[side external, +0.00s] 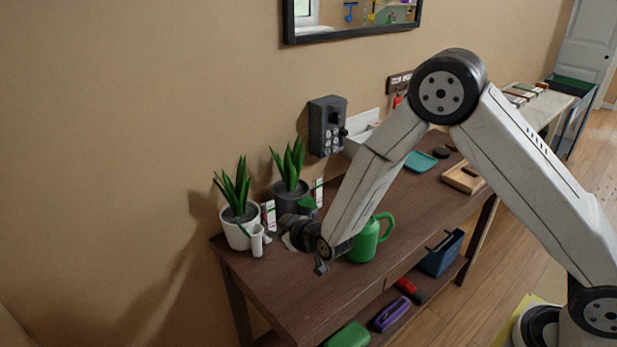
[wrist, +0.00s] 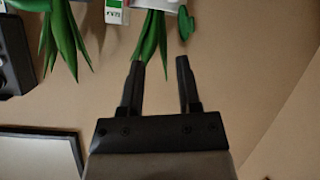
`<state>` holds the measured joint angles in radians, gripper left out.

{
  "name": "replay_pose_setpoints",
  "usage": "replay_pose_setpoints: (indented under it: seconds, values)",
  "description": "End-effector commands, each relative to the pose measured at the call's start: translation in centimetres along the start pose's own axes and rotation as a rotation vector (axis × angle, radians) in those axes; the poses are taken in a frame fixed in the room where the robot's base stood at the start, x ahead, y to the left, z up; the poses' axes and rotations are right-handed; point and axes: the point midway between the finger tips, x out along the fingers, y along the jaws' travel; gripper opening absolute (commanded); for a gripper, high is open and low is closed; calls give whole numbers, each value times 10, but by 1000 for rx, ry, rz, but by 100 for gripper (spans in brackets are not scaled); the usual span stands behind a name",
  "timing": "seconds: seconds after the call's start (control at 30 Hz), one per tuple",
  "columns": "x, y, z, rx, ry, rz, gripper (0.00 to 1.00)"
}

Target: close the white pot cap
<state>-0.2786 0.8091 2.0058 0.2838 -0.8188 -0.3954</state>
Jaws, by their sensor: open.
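The white pot (side external: 236,232) holds a spiky green plant and stands at the left end of the brown table. A short white tube (side external: 257,241) stands at its right front. In the wrist view, which appears upside down, the plant's leaves (wrist: 150,36) hang from the top edge beside a small green rounded piece (wrist: 186,23). I cannot tell for sure whether this piece is the cap. My gripper (wrist: 158,62) is open and empty, its fingers pointing towards the plant. In the side external view my wrist is just right of the white pot, and the fingertips are hard to make out.
A dark pot (side external: 291,197) with a plant stands right of the white pot, partly behind my wrist. A green watering can (side external: 362,244) stands close to my forearm. A dark control box (side external: 327,126) is on the wall. The table front (side external: 300,300) is clear.

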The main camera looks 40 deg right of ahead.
Motion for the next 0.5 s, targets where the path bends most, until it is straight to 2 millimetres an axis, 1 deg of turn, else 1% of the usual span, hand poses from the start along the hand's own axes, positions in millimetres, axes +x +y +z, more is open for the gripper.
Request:
replay_pose_setpoints:
  seconds: [0.2, 0.5]
  values:
    - [-16, 12, -1, 36, -80, -31, 43]
    - [-43, 26, 4, 84, -197, -68, 43]
